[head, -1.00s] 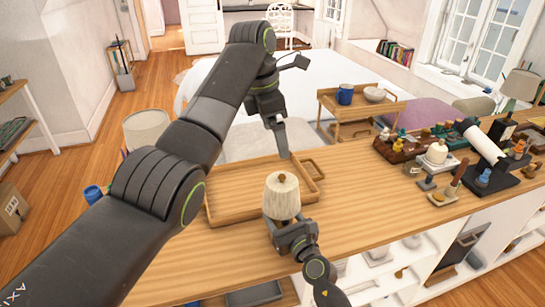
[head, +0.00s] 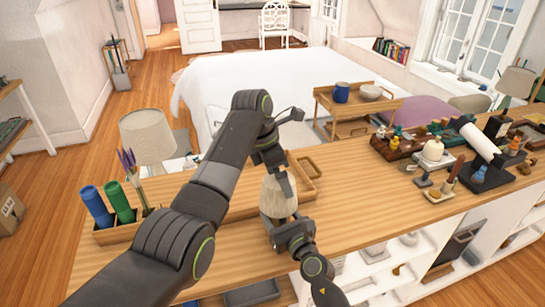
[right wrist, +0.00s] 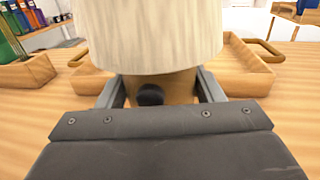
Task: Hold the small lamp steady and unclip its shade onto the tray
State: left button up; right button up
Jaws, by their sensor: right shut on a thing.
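The small lamp has a cream pleated shade (head: 272,203) and stands on the wooden counter. In the right wrist view the shade (right wrist: 150,35) sits above a tan base (right wrist: 178,84) with a dark knob. My right gripper (right wrist: 157,90) is shut around this base, below the shade. My left gripper (head: 286,190) is at the upper part of the shade, in front of it in the head view. Its jaw opening and any contact cannot be made out. The wooden tray (head: 306,186) lies behind the lamp, partly hidden by my left arm.
The counter between lamp and these items is clear.

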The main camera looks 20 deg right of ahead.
pick_arm(q)
jog(key=shift+x, duration=1.4)
jog(key=c, duration=1)
jog(key=shift+r, duration=0.15)
jog(key=shift+r, duration=0.95)
jog(key=shift+r, duration=2.05)
pick_arm(e)
jog(key=o, duration=1.5)
jog(key=shift+c, duration=0.2)
